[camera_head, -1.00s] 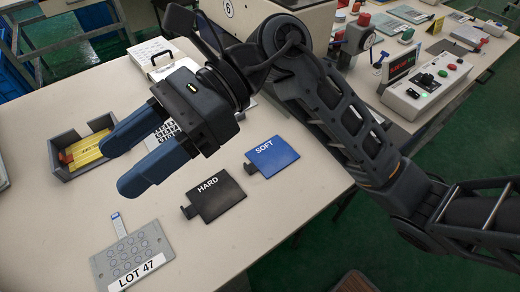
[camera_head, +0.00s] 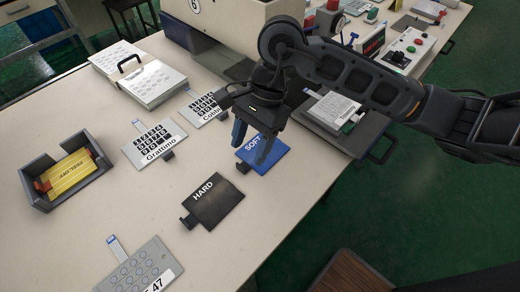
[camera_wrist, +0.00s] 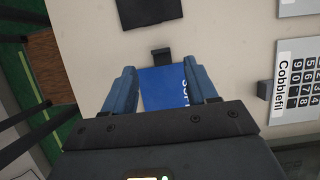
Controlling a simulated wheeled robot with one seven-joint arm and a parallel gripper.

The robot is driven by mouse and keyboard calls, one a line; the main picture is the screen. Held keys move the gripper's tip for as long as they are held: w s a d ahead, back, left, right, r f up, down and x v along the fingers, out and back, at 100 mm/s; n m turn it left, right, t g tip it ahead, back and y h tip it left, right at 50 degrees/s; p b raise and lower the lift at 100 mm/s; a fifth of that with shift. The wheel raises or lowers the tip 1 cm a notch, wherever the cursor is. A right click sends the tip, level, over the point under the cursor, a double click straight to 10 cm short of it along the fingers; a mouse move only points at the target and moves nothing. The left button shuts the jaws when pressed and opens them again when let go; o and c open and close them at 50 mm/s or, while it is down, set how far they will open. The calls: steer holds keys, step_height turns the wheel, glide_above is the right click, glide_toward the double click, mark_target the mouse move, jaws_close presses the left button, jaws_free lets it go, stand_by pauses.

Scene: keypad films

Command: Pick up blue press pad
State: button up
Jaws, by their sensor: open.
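The blue press pad (camera_head: 270,157), marked SOFT, lies flat on the table with a small dark tab at its left end. My gripper (camera_head: 252,150) is open above it, fingers pointing down, and hides part of the pad. In the wrist view the pad (camera_wrist: 165,88) shows between the two spread fingers of my gripper (camera_wrist: 163,85), with its dark tab (camera_wrist: 161,56) just beyond the fingertips. Nothing is held. I cannot tell how high the fingertips are above the pad.
The black HARD pad (camera_head: 215,203) lies nearby at lower left. Keypad films marked Grattimo (camera_head: 154,146) and Cobblefil (camera_head: 204,110) lie to the left. A grey tray (camera_head: 40,195) holds yellow pieces. A large pale machine (camera_head: 222,22) stands behind. Bare table (camera_head: 120,205) lies between.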

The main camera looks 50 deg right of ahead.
mark_target(242, 166)
steer(key=shift+a+p+x, duration=0.25)
steer(key=shift+p+x, duration=0.15)
steer(key=shift+x, duration=1.75)
steer(key=shift+w+r, duration=0.1)
jaws_close()
